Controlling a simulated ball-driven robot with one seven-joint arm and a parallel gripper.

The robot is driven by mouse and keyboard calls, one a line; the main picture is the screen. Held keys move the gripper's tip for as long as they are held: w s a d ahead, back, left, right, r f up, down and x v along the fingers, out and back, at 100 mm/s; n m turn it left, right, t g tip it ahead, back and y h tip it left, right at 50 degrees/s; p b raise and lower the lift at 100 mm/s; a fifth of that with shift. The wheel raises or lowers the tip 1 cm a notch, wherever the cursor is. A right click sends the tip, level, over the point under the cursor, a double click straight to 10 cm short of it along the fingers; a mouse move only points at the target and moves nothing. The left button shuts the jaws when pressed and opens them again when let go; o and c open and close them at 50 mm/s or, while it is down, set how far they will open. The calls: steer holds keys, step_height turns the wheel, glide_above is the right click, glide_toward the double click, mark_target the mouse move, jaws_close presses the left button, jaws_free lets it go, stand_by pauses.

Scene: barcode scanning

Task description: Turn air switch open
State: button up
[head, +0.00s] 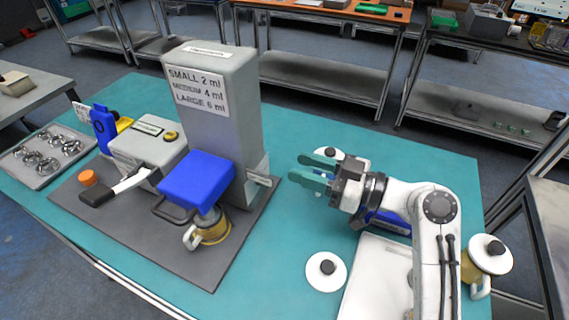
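A grey box (135,143) stands on the dark mat at the left, with a white lever (132,181) ending in a black handle (97,193) at its front. An orange knob (88,178) sits left of the handle. I cannot tell which of these is the air switch. A tall grey machine (218,125) with a volume label stands right of the box, with a blue block (197,179) on its front. My gripper (299,168) is open and empty, its teal fingers pointing left toward the machine, well apart from the lever.
A yellowish jar (212,231) stands under the blue block. A metal tray (28,170) with several shiny pieces lies far left. A white lid (326,272), a white tray (372,275) and a lidded jar (488,262) are at the right.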

steer(key=p, duration=0.1)
glide_toward(271, 181)
steer(key=a, duration=0.2)
steer(key=p+x, duration=0.1)
steer(key=x, duration=0.4)
steer(key=p+x, duration=0.1)
steer(key=x, duration=0.1)
steer(key=shift+w+a+f+p, duration=0.1)
steer(key=shift+w+p, duration=0.2)
steer(key=shift+w, duration=0.1)
jaws_close()
